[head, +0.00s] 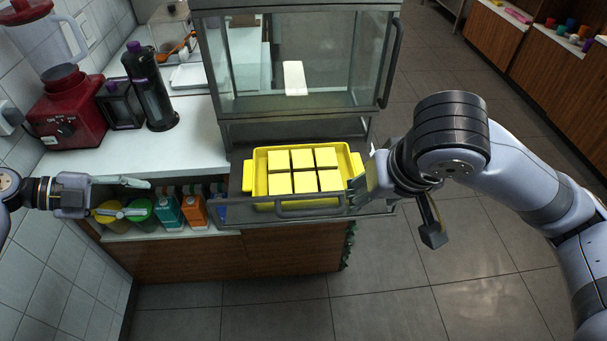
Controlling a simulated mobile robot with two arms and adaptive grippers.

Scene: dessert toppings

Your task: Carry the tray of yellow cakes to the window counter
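A yellow tray (248,163) with side handles holds several yellow square cakes (304,181). It rests level at the low front opening of a glass-sided case, behind a grey bar handle (310,210). My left gripper (148,198) is open and empty at the left, over the counter's front edge and apart from the tray. My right gripper (362,186) is at the tray's right handle. Its fingers overlap there, and I cannot tell whether they touch or grip it. I cannot tell which surface is the window counter.
The glass case (300,65) stands behind the tray. A red blender (65,105) and a dark bottle (150,90) stand on the white counter (195,135). Cartons (193,211) sit on the shelf below. Wooden counters (495,35) with coloured items line the far right. The tiled floor between is clear.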

